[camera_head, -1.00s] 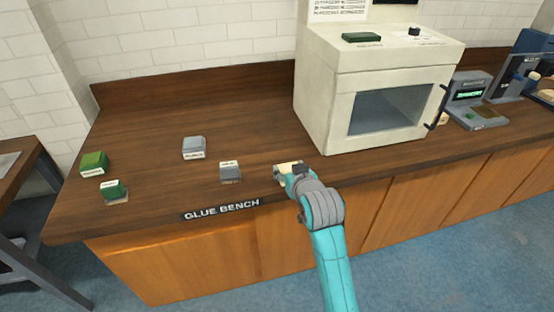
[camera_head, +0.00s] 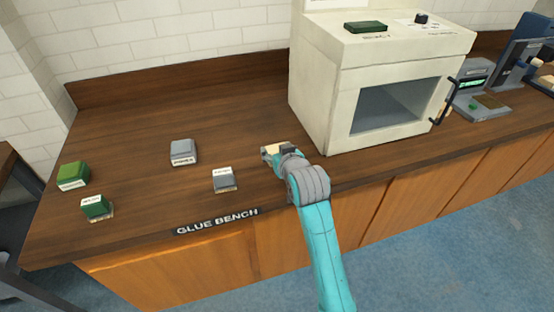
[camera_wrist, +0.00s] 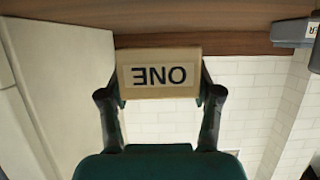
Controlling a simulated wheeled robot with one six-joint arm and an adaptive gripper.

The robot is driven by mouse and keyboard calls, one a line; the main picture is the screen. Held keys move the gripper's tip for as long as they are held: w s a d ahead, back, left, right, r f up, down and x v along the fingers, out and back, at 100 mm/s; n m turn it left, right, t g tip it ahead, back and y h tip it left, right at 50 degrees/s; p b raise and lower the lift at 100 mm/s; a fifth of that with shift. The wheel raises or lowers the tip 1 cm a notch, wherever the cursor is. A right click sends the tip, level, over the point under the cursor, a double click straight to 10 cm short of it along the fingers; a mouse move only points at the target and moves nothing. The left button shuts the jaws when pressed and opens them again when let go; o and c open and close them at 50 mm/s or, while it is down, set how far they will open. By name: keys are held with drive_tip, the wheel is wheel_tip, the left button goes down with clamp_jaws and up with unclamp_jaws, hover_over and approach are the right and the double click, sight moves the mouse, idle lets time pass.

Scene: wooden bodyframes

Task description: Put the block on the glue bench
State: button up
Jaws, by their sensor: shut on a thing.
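A pale wooden block (camera_wrist: 160,76) with a label reading "ONE", upside down in the wrist view, is between my gripper's two fingers. My gripper (camera_head: 276,150) is shut on it. In the head view the block is mostly hidden by the gripper, with a pale bit of it showing. The glue bench (camera_head: 130,135) is a dark brown wooden counter with a "GLUE BENCH" label on its front edge. My gripper is over the bench, left of the white cabinet. I cannot tell whether the block touches the bench top.
Two grey labelled blocks (camera_head: 183,152) (camera_head: 224,179) and two green ones (camera_head: 73,176) (camera_head: 96,207) sit on the bench's left half. A white cabinet (camera_head: 310,90) with a glass door stands to the right. Bare bench top lies behind the grey blocks.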

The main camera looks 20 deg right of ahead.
drive_tip(key=shift+f, duration=1.85)
drive_tip(key=shift+f, duration=0.1)
drive_tip(key=o, duration=1.3)
drive_tip(key=shift+s+r, duration=0.2)
drive_tip(key=shift+s, duration=0.05)
drive_tip(key=v, duration=1.1)
drive_tip(key=shift+s+r, duration=0.15)
drive_tip(key=shift+s, duration=0.1)
